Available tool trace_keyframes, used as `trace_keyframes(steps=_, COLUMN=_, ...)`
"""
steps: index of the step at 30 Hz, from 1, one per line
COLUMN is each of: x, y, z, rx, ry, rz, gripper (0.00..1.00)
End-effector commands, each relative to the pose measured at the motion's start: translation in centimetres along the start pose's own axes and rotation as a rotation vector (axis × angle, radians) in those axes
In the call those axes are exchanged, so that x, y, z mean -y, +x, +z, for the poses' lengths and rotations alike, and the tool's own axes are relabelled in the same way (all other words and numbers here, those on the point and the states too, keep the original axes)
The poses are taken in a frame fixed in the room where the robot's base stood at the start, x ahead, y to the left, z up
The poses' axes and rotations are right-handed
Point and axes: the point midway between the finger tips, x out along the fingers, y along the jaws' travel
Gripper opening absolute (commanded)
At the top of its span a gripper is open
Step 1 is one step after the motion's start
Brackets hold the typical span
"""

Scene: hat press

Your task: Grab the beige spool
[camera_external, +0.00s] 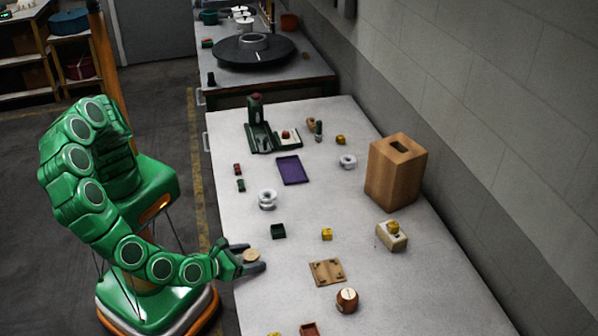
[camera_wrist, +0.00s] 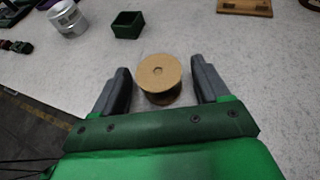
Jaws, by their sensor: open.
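The beige spool (camera_wrist: 158,75) stands upright on the white table, its round top with a small centre hole facing up in the wrist view. It also shows in the external view (camera_external: 251,255) near the table's left edge. My gripper (camera_wrist: 160,86) is open, with one dark finger on each side of the spool. A gap shows between the spool and each finger. In the external view, my gripper (camera_external: 256,259) reaches in over the table edge around the spool. The lower part of the spool is partly hidden by its top flange.
A dark green box (camera_wrist: 127,25) and a silver spool (camera_wrist: 67,18) stand beyond the gripper. A wooden board (camera_external: 327,272) lies to the right, with a brown round pot (camera_external: 347,300) near it. A tall wooden box (camera_external: 395,172) stands near the wall.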

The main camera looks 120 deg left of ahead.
Motion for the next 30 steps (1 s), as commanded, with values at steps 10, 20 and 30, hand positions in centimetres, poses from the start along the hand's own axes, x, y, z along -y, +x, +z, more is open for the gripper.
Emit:
trace_keyframes(steps=10, x=0.00, y=0.26, z=-0.03, rx=0.000, ry=0.001, rz=-0.001, gripper=0.69)
trace_keyframes(steps=20, x=-0.01, y=0.26, z=-0.04, rx=-0.001, ry=0.001, rz=-0.001, gripper=0.20)
trace_keyframes(steps=30, x=0.01, y=0.09, z=0.35, rx=-0.001, ry=0.000, rz=-0.001, gripper=0.20)
